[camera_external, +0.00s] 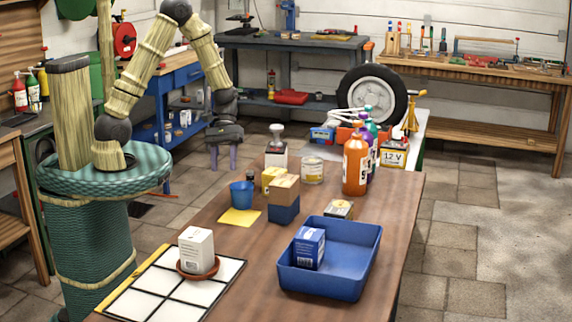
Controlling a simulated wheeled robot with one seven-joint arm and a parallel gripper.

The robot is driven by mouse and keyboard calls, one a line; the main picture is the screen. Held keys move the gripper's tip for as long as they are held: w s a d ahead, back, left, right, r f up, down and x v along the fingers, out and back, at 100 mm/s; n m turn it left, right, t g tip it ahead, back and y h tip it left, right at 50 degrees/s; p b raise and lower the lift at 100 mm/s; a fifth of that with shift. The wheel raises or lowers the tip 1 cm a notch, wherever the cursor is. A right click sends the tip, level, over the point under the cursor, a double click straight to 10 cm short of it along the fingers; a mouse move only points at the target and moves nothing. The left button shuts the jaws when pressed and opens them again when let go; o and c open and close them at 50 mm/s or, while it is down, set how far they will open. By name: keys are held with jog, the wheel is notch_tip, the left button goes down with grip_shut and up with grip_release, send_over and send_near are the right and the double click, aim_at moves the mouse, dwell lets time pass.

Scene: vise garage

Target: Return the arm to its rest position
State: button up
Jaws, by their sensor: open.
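My gripper (223,157) hangs beside the left edge of the wooden table (397,205), fingers pointing down. Its two fingers are apart and nothing shows between them. My arm rises from the base at the left, bends at the top and comes down to the gripper. The gripper appears apart from the objects on the table.
A blue tray (350,282) holds a blue-and-white box (309,248). A white box (197,250) sits in a brown dish on a white grid board (140,295). A blue cup (241,194), stacked boxes (284,199), a can (312,170) and orange bottle (355,165) stand farther back.

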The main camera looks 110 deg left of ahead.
jog(key=d+r+m+y+p, duration=0.2)
jog(key=d+r+m+y, duration=0.1)
jog(key=d+r+m, duration=0.3)
jog(key=w+d+r+m+y+p, duration=0.1)
jog(key=d+r+m+y+p, duration=0.2)
jog(key=d+r+m, duration=0.4)
jog(key=d+m, duration=0.4)
jog(key=m, duration=0.1)
jog(key=shift+w, duration=0.1)
dwell(0.3)
